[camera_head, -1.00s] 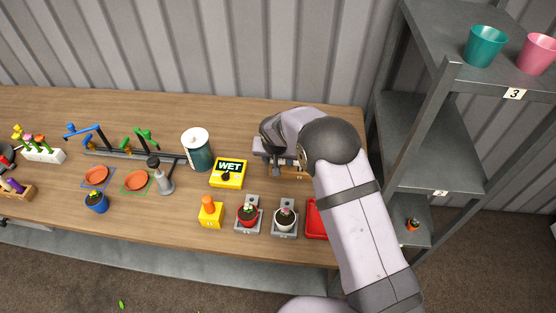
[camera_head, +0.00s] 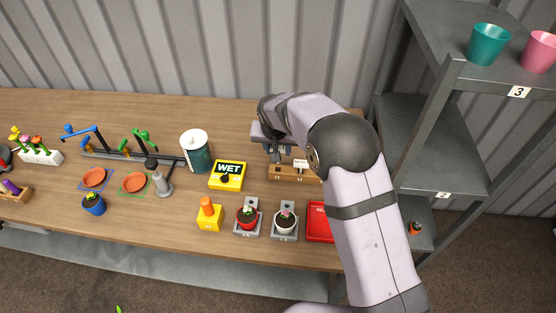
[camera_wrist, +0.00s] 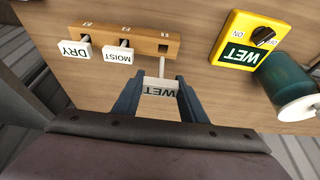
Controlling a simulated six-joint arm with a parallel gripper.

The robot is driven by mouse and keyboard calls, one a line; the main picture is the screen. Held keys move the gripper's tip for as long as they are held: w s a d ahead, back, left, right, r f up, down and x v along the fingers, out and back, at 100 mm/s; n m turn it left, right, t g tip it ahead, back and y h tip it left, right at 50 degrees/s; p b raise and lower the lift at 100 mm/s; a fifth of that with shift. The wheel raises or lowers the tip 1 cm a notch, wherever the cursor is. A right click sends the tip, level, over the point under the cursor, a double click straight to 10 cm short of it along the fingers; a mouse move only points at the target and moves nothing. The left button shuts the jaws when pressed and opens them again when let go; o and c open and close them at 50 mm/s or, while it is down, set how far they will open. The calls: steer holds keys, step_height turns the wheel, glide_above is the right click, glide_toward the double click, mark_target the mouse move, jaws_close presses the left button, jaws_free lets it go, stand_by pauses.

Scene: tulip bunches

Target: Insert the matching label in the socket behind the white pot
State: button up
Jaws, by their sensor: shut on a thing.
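My gripper (camera_wrist: 160,92) is shut on the white WET label (camera_wrist: 159,88), whose thin pale stake (camera_wrist: 162,68) points toward the wooden rack (camera_wrist: 155,43). I cannot tell whether the stake tip is clear of the rack's third slot. The DRY label (camera_wrist: 75,49) and MOIST label (camera_wrist: 117,56) stand in the rack. In the head view, my gripper (camera_head: 279,154) is at the rack (camera_head: 284,175); the held label is not clear there. The white pot (camera_head: 285,229) stands on a grey base (camera_head: 289,207), with the base's small raised back part behind it.
A yellow WET sign with a dial (camera_head: 228,175) stands left of the rack. The red pot (camera_head: 246,219) on a similar base is left of the white pot, and a red tray (camera_head: 319,226) is right of it. A yellow block with an orange top (camera_head: 209,217) stands further left.

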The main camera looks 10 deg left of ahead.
steer(key=shift+r+b, duration=0.3)
steer(key=shift+r, duration=1.6)
steer(key=shift+s+a+r+p, duration=0.1)
steer(key=shift+a+r+p, duration=0.15)
steer(key=shift+r+p, duration=0.15)
steer(key=s+a+n+p, duration=0.1)
steer(key=s+a+p, duration=0.2)
steer(key=s+p, duration=0.4)
steer(key=s+d+m+g+h, duration=0.2)
steer(key=s+d+m, duration=0.1)
steer(key=m, duration=0.6)
steer(key=s+d+m+g+h+p, duration=0.1)
steer(key=d+m, duration=0.4)
steer(key=m, duration=0.5)
steer(key=shift+s+f+g+h, duration=0.35)
steer(key=shift+s+g+h, duration=0.45)
steer(key=shift+s, duration=0.35)
